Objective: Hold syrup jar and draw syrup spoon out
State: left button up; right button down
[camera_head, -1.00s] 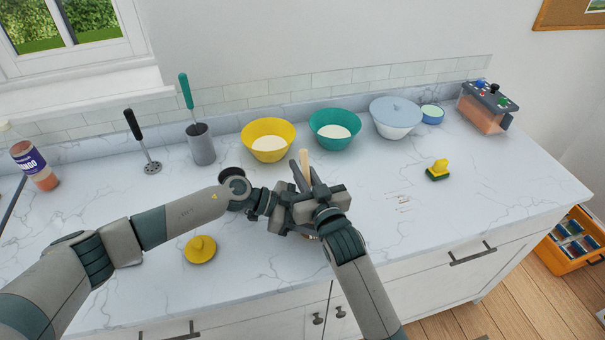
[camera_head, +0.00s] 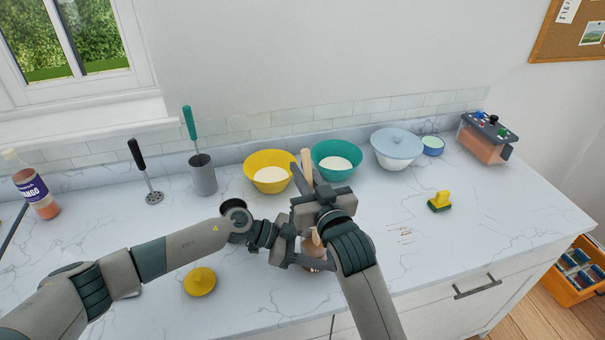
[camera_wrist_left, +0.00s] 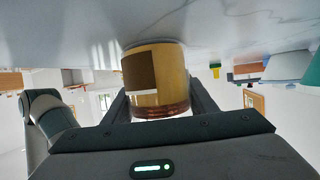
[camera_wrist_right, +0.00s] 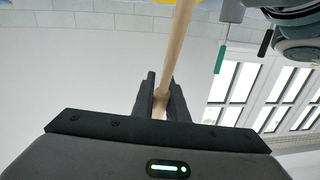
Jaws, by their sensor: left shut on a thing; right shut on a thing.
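The syrup jar (camera_head: 312,264) is mostly hidden behind my arms in the head view. In the left wrist view the jar (camera_wrist_left: 172,72) shows as an amber cylinder with a brown-and-pale label, between the fingers. My left gripper (camera_head: 292,247) is shut on it at the counter. My right gripper (camera_head: 307,190) is above the jar, shut on the wooden handle of the syrup spoon (camera_head: 307,161). The spoon handle (camera_wrist_right: 178,45) also runs between the fingers in the right wrist view. The spoon's lower part shows just over the jar; whether its tip is inside is hidden.
A yellow lid (camera_head: 200,281) lies front left. A grey utensil holder (camera_head: 203,176) is back left.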

pick_arm(q)
jog(key=o, duration=1.3)
jog(key=shift+a, duration=0.1)
jog(key=v, duration=1.1)
jog(key=shift+a+r, duration=0.15)
jog(key=shift+a, duration=0.25)
jog(key=shift+s, duration=0.1)
